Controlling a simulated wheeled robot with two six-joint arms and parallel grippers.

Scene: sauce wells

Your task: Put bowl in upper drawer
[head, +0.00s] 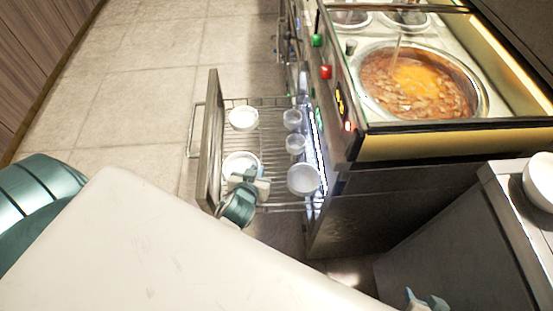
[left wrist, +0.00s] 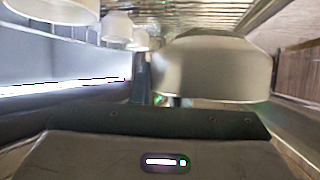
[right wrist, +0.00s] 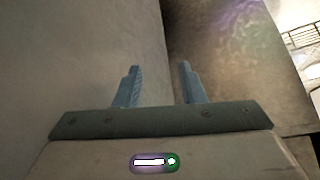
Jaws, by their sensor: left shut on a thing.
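The pulled-out drawer (head: 262,104) is a wire rack with a metal front panel. My left gripper (head: 252,181) is shut on a white bowl (head: 237,160) over the drawer's near part, beside the front panel. That bowl fills the upper middle of the left wrist view (left wrist: 215,65). I cannot tell whether it touches the rack. Another white bowl (head: 243,118) sits farther back in the drawer, and a larger one (head: 303,180) sits to the right of my left gripper. My right gripper (right wrist: 158,82) is open and empty, low in the head view (head: 425,301).
Two small bowls (head: 292,119) (head: 295,144) stand along the drawer's inner side. The counter above holds a large sauce well (head: 420,84) behind glass. A white bowl (head: 541,182) stands on the grey cabinet (head: 500,180) at right. The floor left of the drawer is clear.

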